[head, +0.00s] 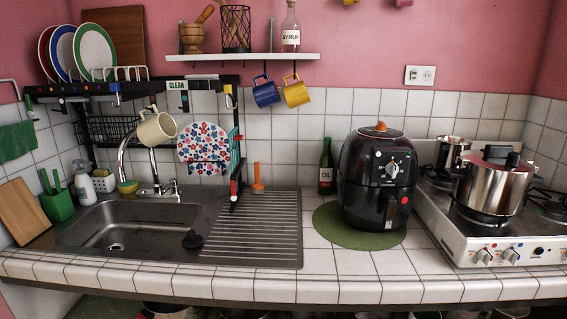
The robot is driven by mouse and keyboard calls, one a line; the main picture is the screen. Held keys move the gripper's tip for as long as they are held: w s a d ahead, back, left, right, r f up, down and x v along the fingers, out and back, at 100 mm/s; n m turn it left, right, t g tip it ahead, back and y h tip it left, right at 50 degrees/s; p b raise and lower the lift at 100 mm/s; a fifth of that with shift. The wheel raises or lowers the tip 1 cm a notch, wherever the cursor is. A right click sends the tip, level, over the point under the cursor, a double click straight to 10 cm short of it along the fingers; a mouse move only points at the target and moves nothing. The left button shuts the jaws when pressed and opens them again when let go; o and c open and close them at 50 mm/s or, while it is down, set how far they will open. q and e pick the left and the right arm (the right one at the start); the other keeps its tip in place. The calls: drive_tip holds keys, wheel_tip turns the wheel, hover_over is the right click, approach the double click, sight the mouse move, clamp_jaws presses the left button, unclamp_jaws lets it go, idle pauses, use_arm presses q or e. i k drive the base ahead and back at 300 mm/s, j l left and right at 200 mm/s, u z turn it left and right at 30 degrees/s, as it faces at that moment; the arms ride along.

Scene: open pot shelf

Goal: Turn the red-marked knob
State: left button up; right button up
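The stove (440,228) stands at the right of the counter, and its front panel carries several small knobs. The left knob (486,255) is pale with a small red mark by it. A second pale knob (511,256) beside it has a bluish mark. The marks are small, so the exact knob angles cannot be told. The black air fryer (365,190) left of the stove has a pale dial (393,168) on its front and a red spot (405,200) on its handle area. Neither of my grippers shows in the head view.
A steel pot (493,187) with a lid sits on the stove above the knobs, with a smaller pot (453,152) behind. An oil bottle (326,168) stands left of the air fryer. The tiled counter front (360,290) is clear. The sink (130,230) is at left.

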sight(484, 256)
drive_tip(key=z, duration=1.4)
